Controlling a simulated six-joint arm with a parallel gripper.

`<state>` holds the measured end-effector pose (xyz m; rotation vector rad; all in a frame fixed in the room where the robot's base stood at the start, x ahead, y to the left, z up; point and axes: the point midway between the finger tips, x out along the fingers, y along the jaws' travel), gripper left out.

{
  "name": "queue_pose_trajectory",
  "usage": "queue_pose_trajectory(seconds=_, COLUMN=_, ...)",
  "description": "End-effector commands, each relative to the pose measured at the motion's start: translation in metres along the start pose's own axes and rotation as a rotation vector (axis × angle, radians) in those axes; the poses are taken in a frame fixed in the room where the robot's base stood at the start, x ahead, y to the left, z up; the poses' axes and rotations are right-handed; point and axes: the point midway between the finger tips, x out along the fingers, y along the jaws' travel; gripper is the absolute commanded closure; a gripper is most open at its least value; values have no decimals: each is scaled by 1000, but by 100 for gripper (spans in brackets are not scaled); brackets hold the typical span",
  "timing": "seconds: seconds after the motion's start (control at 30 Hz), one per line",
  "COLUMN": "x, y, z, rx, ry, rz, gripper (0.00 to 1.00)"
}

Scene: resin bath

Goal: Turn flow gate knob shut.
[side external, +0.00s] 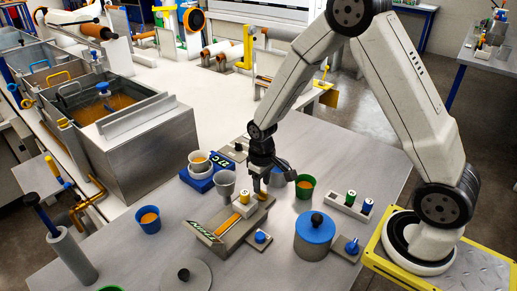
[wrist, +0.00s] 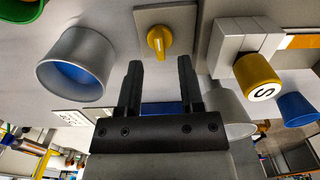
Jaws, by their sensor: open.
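In the side view my gripper (side external: 267,184) points down over the work. Two blue knobs on grey plates stand nearer the front, one by the trough (side external: 261,237) and one at right (side external: 352,246).
A yellow-sided cylinder marked S (wrist: 258,76) stands close by on a grey block. A grey cup (side external: 225,184), a green cup (side external: 305,187) and a blue-lidded pot (side external: 315,233) surround the spot. The table's front right is clearer.

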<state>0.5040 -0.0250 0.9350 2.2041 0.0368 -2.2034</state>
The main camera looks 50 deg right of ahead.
Motion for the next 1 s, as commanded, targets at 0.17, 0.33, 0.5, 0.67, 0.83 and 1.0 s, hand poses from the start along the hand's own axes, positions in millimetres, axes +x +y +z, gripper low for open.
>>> queue_pose_trajectory(seconds=0.17, x=19, y=0, z=0, rx=0, ry=-2, rz=0, gripper=52)
queue_pose_trajectory(seconds=0.33, x=29, y=0, z=0, rx=0, ry=0, rz=1, gripper=52)
queue_pose_trajectory(seconds=0.5, x=33, y=0, z=0, rx=0, ry=0, rz=1, gripper=52)
queue_pose_trajectory(seconds=0.67, x=33, y=0, z=0, rx=0, ry=0, rz=1, gripper=52)
queue_pose_trajectory(seconds=0.83, x=33, y=0, z=0, rx=0, ry=0, rz=1, gripper=81)
queue_pose_trajectory(seconds=1.0, x=33, y=0, z=0, rx=0, ry=0, rz=1, gripper=100)
